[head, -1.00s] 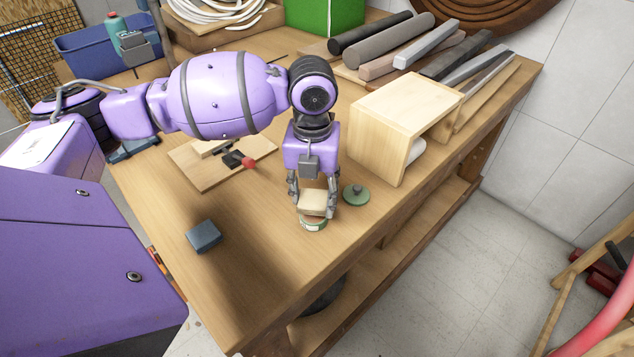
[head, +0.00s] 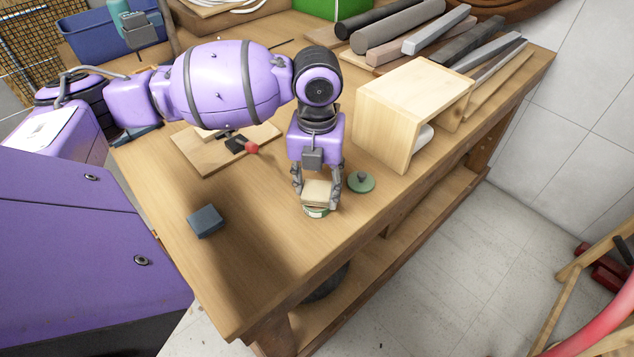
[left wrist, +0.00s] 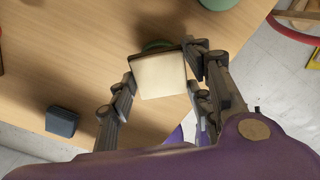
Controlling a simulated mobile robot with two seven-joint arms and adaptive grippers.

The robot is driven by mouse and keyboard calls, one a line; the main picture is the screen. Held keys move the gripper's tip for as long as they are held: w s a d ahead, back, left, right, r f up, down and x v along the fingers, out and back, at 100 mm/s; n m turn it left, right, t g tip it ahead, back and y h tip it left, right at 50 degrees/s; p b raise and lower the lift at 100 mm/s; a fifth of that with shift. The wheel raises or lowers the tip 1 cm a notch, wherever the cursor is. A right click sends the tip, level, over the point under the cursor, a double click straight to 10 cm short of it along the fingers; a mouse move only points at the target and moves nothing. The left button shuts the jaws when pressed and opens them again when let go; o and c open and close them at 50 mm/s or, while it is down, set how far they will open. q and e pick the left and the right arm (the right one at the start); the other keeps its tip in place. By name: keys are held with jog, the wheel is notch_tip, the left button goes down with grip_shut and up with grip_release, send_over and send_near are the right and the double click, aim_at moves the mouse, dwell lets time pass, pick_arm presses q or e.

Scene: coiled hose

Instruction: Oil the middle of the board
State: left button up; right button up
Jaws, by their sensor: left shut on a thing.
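My left gripper (head: 318,198) is shut on a cream-coloured pad (head: 317,189), which also fills the middle of the left wrist view (left wrist: 160,75). The pad is right over a small green tin (head: 316,211); I cannot tell whether it touches what is inside. A green lid with a knob (head: 361,182) lies just right of the tin. The flat wooden board (head: 203,163) lies farther back to the left, partly hidden by my arm. A dark clamp-like piece with a red knob (head: 252,147) is at the board. My right gripper is out of view.
A dark blue block (head: 205,221) lies at the left on the workbench (head: 255,265). An open wooden box (head: 385,120) stands right of the lid. Several bars (head: 400,35) lie at the back. The bench front is clear.

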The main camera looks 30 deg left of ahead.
aim_at(317, 189)
pick_arm(q)
jog(key=shift+f, duration=0.5)
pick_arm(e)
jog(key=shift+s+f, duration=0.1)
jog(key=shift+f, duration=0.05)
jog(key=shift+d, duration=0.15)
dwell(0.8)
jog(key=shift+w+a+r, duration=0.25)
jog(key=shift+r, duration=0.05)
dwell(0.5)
pick_arm(q)
jog(key=shift+s+f, duration=0.1)
jog(key=shift+f, duration=0.05)
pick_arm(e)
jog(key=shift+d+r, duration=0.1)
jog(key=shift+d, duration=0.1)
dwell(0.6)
pick_arm(q)
jog(key=shift+r+p, duration=0.75)
jog(key=shift+r, duration=0.35)
jog(key=shift+r+p, duration=1.25)
jog(key=shift+r, duration=1.35)
jog(key=shift+f, duration=0.1)
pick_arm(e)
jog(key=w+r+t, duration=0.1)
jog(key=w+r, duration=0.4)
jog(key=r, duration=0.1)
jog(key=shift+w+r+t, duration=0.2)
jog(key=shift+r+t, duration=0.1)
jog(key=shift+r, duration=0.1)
